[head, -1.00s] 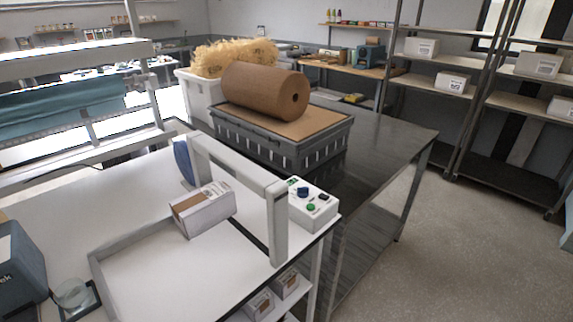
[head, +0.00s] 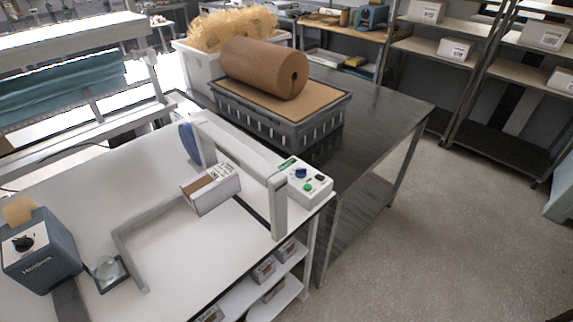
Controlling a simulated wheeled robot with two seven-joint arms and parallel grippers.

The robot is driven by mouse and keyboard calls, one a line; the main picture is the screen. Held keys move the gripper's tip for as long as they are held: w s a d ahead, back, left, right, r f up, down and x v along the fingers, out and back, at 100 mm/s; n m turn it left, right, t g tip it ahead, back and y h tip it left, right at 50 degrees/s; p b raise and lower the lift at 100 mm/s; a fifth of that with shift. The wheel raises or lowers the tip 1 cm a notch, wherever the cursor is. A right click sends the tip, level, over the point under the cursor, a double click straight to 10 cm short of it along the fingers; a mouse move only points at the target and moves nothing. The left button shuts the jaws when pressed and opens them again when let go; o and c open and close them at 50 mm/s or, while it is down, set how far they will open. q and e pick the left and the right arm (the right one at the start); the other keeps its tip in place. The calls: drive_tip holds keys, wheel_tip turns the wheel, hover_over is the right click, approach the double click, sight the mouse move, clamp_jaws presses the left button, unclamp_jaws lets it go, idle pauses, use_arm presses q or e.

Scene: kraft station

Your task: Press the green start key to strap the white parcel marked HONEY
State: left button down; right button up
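A white parcel (head: 216,194) with a brown patch and a printed label sits on the white strapping table (head: 190,260), beside the white strapping arch (head: 238,150). Its lettering is too small to read. A white control box (head: 306,183) stands right of the arch, near the table's right edge. On its top are a green key (head: 308,188), a blue knob (head: 300,173) and a small black part (head: 320,177). Neither of my grippers is in view.
A grey crate (head: 275,130) carrying a brown paper roll (head: 265,68) stands on the dark bench (head: 390,110) behind. A dark blue-grey machine (head: 40,255) is at the left front. Small boxes (head: 264,268) sit on shelves under the table. The floor at right is clear.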

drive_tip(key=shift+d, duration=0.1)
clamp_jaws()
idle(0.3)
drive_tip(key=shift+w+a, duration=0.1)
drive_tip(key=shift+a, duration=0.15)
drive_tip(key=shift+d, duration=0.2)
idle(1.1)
